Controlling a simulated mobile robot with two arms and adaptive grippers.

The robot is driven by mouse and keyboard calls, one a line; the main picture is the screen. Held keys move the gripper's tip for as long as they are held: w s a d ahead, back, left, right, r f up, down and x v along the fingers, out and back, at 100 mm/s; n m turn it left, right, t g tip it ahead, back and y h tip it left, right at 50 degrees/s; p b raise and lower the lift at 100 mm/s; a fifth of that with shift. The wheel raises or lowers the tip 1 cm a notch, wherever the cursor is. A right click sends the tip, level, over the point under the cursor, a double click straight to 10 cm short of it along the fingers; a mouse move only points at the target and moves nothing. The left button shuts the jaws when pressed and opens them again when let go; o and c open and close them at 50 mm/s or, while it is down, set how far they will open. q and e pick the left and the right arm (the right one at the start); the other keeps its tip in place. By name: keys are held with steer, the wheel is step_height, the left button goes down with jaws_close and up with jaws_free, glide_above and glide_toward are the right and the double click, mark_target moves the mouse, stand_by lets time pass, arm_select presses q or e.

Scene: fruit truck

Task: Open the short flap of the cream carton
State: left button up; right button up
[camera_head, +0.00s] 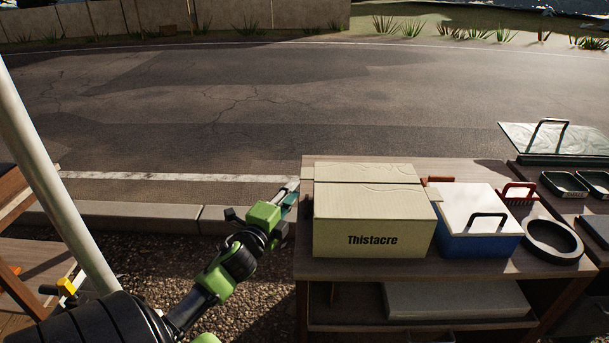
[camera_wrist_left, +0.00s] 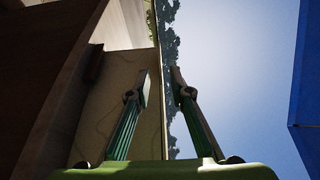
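The cream carton (camera_head: 370,225), lettered "Thistacre", stands on the wooden table. Its broad top panels (camera_head: 365,172) lie nearly flat with a seam between them. One finger overlaps the carton's shaded side (camera_wrist_left: 112,85); the other shows against the sky. Contact cannot be told. My right gripper is out of view.
A blue cooler (camera_head: 478,243) with a white lid stands close on the carton's right. A black round dish (camera_head: 552,241) is beyond it. A lower shelf holds a pale slab (camera_head: 455,300). A white pole (camera_head: 50,180) rises at the left. Gravel lies left of the table.

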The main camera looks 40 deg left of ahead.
mark_target(304, 175)
arm_select(q)
steer(key=x, duration=0.7)
steer(key=shift+w+a+f, duration=0.1)
steer(key=shift+w, duration=0.5)
jaws_close()
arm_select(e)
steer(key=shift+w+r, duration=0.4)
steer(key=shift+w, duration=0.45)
